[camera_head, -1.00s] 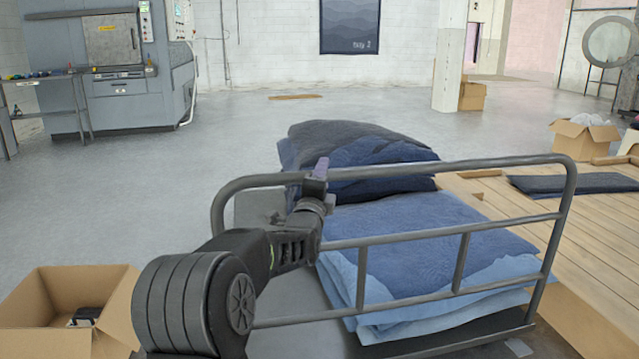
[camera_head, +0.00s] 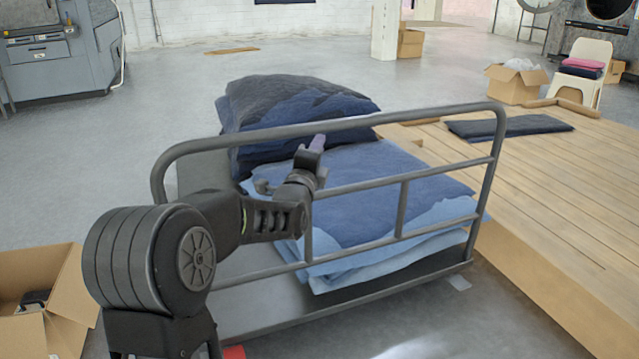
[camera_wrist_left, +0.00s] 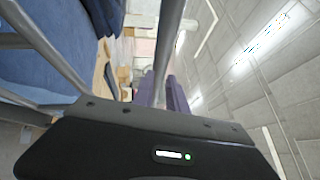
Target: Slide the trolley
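The trolley (camera_head: 172,180) is a dark metal cart with a tubular rail frame and a low deck. It carries a folded blue fabric stack (camera_head: 365,195) and a darker fabric pile (camera_head: 290,110) behind it. My left gripper (camera_head: 316,144), with purple fingers, is just below the top rail in the head view, at the near side of the frame. In the left wrist view, a grey bar (camera_wrist_left: 170,45) runs down in front of the purple fingers (camera_wrist_left: 176,95). I cannot tell whether they are closed on it. My right gripper is out of view.
A wooden platform (camera_head: 560,200) lies close along the trolley's right side. An open cardboard box (camera_head: 65,290) stands at the lower left. Another box (camera_head: 515,84) and a white chair (camera_head: 588,55) stand far right. The floor behind and left of the trolley is clear.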

